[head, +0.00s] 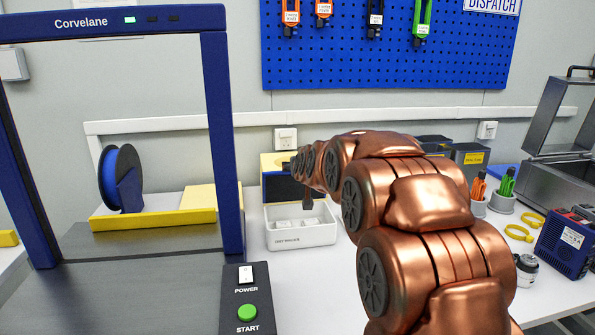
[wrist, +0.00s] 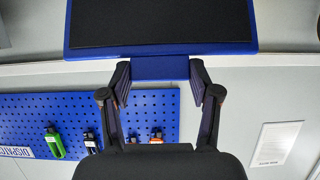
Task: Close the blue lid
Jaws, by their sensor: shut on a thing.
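The blue lid (wrist: 160,48) fills the top of the wrist view, a blue-edged panel with a dark face. Its narrower blue tab (wrist: 160,68) sits between the two fingers of my gripper (wrist: 160,80), which is shut on it. In the head view, my copper arm reaches away over the bench. A dark part of my gripper (head: 307,198) shows above a white tray, and most of the gripper is hidden by the arm. A dark panel with blue edges (head: 280,187) stands behind that tray under a yellow part; I cannot tell whether it is the lid.
The white tray (head: 302,236) holds small pale pieces. A blue frame (head: 222,140) and a POWER/START box (head: 240,300) stand left. Cups (head: 503,203), yellow rings (head: 519,233) and a blue device (head: 566,245) are right. A pegboard (head: 388,60) hangs behind.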

